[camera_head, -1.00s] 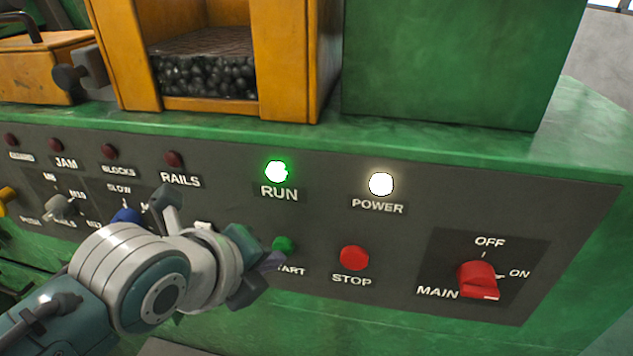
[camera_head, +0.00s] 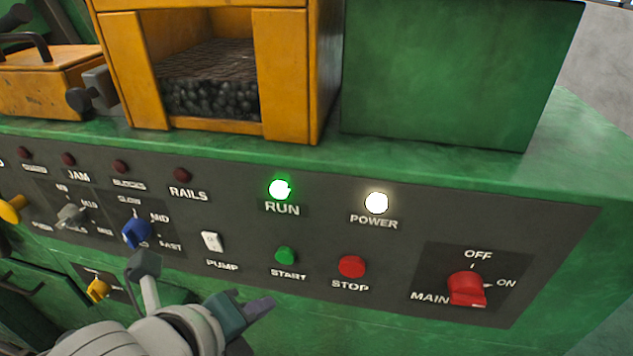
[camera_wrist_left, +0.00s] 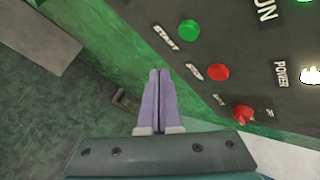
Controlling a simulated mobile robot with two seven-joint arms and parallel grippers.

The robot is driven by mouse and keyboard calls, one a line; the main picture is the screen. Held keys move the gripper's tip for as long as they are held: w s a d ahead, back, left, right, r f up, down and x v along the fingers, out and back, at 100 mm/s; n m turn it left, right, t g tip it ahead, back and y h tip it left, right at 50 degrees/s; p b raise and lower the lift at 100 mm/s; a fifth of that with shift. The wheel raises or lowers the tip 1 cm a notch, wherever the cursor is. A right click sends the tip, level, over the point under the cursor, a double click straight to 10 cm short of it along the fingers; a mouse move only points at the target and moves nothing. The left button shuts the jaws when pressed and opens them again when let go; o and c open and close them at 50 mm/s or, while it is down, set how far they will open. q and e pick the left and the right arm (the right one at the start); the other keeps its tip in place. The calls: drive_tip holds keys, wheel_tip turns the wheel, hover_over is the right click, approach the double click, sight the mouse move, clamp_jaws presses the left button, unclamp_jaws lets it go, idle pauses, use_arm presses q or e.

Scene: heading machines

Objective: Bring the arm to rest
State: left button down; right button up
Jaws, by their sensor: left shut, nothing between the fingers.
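My left gripper (camera_head: 259,308) is in the lower middle of the head view, below the control panel (camera_head: 330,225) and apart from it. In the left wrist view its two purple fingers (camera_wrist_left: 161,75) lie together with nothing between them. The green START button (camera_head: 285,256) is just above the fingers in the head view, and the red STOP button (camera_head: 352,266) is to its right. The green RUN lamp (camera_head: 279,189) and the white POWER lamp (camera_head: 376,202) are lit. My right gripper is in neither view.
The red MAIN switch (camera_head: 467,289) points toward ON. A white PUMP switch (camera_head: 211,241), a blue knob (camera_head: 136,233) and several dark lamps sit to the left. A yellow frame (camera_head: 285,85) and a green box (camera_head: 455,75) stand above the panel. Floor (camera_wrist_left: 60,120) shows beside the machine.

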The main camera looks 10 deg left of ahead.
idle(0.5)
use_arm(q)
drive_tip(key=s+a+r+n+g+y+p, duration=0.1)
drive_tip(key=s+a+r+n+g, duration=0.2)
drive_tip(key=s+r+n, duration=0.55)
drive_tip(key=s+a+r+n+g+y, duration=0.1)
drive_tip(key=s+a+r+n+g, duration=0.15)
drive_tip(key=s+n, duration=1)
drive_tip(key=w+r+n+p, duration=0.1)
drive_tip(key=r+p, duration=1.5)
drive_tip(key=w+r+n+p, duration=0.2)
drive_tip(key=r+p, duration=1.5)
drive_tip(key=shift+w+a, duration=0.3)
drive_tip(key=shift+a, duration=0.1)
